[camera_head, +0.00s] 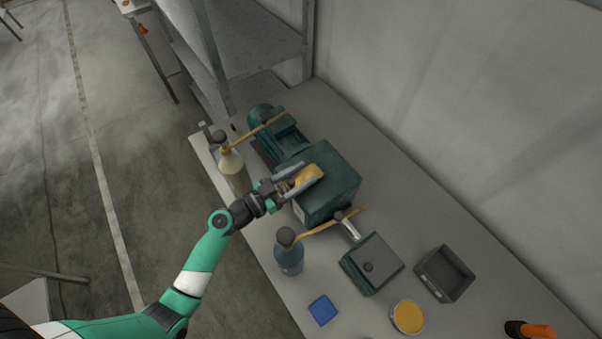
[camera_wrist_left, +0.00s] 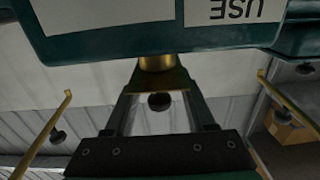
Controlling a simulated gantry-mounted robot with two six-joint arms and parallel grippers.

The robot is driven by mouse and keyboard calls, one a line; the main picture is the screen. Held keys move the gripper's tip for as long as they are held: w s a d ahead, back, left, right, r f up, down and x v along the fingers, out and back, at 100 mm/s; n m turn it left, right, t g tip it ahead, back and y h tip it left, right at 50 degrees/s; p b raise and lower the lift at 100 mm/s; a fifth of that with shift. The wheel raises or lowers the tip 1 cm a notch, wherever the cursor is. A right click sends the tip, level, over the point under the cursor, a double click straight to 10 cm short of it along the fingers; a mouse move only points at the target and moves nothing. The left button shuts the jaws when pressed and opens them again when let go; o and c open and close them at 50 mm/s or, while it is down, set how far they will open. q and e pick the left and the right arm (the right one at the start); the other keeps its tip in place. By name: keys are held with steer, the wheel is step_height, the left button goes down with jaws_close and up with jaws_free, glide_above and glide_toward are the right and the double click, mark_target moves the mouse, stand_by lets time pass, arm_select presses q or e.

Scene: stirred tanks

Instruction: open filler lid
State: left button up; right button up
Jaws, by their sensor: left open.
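A dark green box-shaped housing (camera_head: 340,190) stands on the table in the middle of the head view, with a yellow lid or cap (camera_head: 309,174) on its top. My left gripper (camera_head: 303,180) is open over the near left side of the housing, its two grey fingers beside the yellow part. In the left wrist view the fingers (camera_wrist_left: 158,100) point at a yellow piece (camera_wrist_left: 157,63) under the green housing's edge (camera_wrist_left: 160,40), which carries white labels. Whether the fingers touch the yellow part I cannot tell. My right gripper is not in view.
A cream bottle (camera_head: 234,172) and a blue bottle (camera_head: 288,258) stand near the arm, each close to a yellow rod. A green lidded box (camera_head: 371,264), an open grey bin (camera_head: 444,273), a yellow round lid (camera_head: 408,317) and a blue square (camera_head: 323,310) lie to the front.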

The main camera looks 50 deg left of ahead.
arm_select(q)
jaws_close()
stand_by(1.4)
